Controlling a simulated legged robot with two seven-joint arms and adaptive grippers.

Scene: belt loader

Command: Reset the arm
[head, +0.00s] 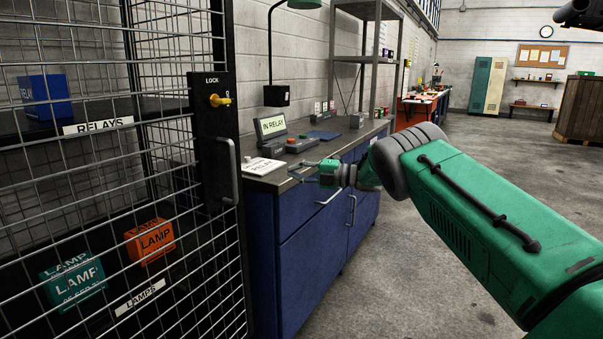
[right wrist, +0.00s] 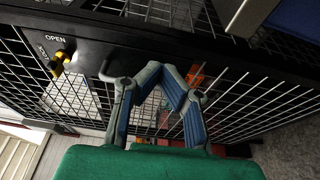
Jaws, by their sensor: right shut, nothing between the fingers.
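My right arm, green with grey joints, reaches in from the right in the head view. Its gripper (head: 297,173) is in front of the blue counter's edge, to the right of the cage door handle (head: 228,170). In the right wrist view the fingers of this gripper (right wrist: 168,72) come together at the tips with nothing between them. The mesh cage door stands behind them, with a yellow knob (right wrist: 61,58) and the word OPEN at the upper left. In the head view the yellow knob (head: 218,100) sits below the word LOCK. My left gripper is not in view.
Inside the mesh cage are a blue box (head: 45,88) on the relay shelf, and an orange lamp box (head: 150,240) and a teal lamp box (head: 74,282) below. Open floor lies beyond.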

